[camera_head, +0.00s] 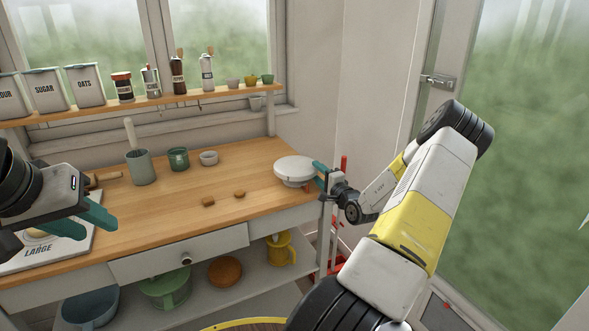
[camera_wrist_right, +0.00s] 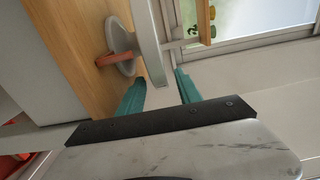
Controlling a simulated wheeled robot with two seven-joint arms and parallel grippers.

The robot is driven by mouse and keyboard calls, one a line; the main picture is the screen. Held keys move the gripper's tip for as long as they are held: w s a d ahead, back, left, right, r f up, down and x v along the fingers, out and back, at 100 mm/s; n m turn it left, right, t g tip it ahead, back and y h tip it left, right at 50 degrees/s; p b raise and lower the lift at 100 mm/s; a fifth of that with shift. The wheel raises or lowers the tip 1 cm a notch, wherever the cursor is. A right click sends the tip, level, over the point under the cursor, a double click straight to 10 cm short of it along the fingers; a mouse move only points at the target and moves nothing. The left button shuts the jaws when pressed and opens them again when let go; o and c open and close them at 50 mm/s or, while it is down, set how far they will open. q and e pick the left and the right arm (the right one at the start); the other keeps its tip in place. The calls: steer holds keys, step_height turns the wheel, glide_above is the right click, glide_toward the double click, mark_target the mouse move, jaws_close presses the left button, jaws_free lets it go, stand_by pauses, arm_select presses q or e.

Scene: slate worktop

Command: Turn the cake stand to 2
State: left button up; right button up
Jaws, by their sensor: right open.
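The white cake stand (camera_head: 293,168) stands at the right end of the wooden worktop. In the right wrist view its round plate (camera_wrist_right: 148,38) shows nearly edge-on, with a smaller disc and an orange-brown piece (camera_wrist_right: 118,60) beside it. My right gripper (camera_head: 319,174) is at the stand's right edge. Its teal fingers (camera_wrist_right: 160,82) are apart, and the plate's rim reaches toward the gap between them. I cannot tell whether they touch it. No number marks are readable on the stand. My left gripper (camera_head: 97,217) hangs over the left of the worktop, away from the stand; its finger gap is unclear.
Two small brown pieces (camera_head: 208,202) lie mid-worktop. A grey-green crock (camera_head: 140,167), a green mug (camera_head: 178,159) and a small bowl (camera_head: 208,158) stand behind. A white board marked LARGE (camera_head: 40,252) lies front left. A shelf (camera_head: 150,102) of jars runs along the window.

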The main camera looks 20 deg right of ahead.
steer(key=shift+w, duration=0.6)
steer(key=shift+c, duration=0.2)
jaws_close()
stand_by(0.9)
